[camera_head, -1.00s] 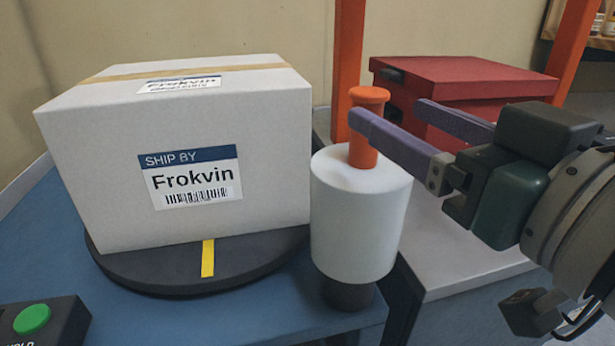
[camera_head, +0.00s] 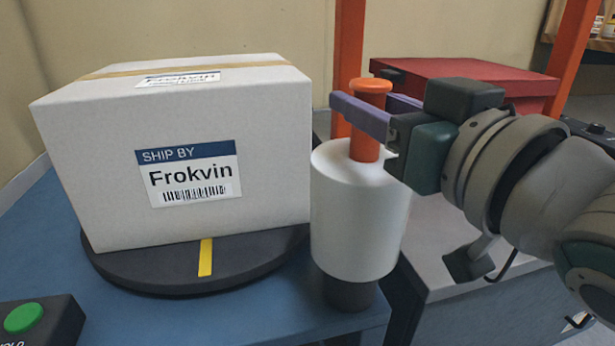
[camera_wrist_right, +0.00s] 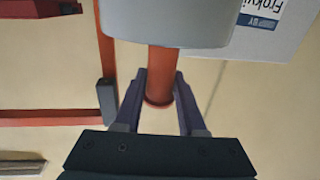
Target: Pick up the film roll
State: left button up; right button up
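The film roll (camera_head: 357,222) is a white cylinder with an orange handle (camera_head: 371,87) on top and a dark stub below. It stands upright at the right of the blue table, beside the box. My right gripper (camera_head: 370,108) has its purple fingers on either side of the orange handle and looks shut on it, one finger in front and one partly hidden behind. In the right wrist view, the fingers flank the orange handle (camera_wrist_right: 161,90) closely, with the white roll (camera_wrist_right: 170,25) beyond. My left gripper is not in view.
A white "Frokvin" box (camera_head: 90,180) sits on a dark turntable (camera_head: 160,275) close left of the roll. A red case (camera_head: 465,75) lies on a grey surface behind my right arm. Orange posts (camera_head: 348,45) stand behind. A green button (camera_head: 24,316) is at front left.

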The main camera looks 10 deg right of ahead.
grip_shut()
dwell(0.8)
jog(key=shift+r, duration=0.1)
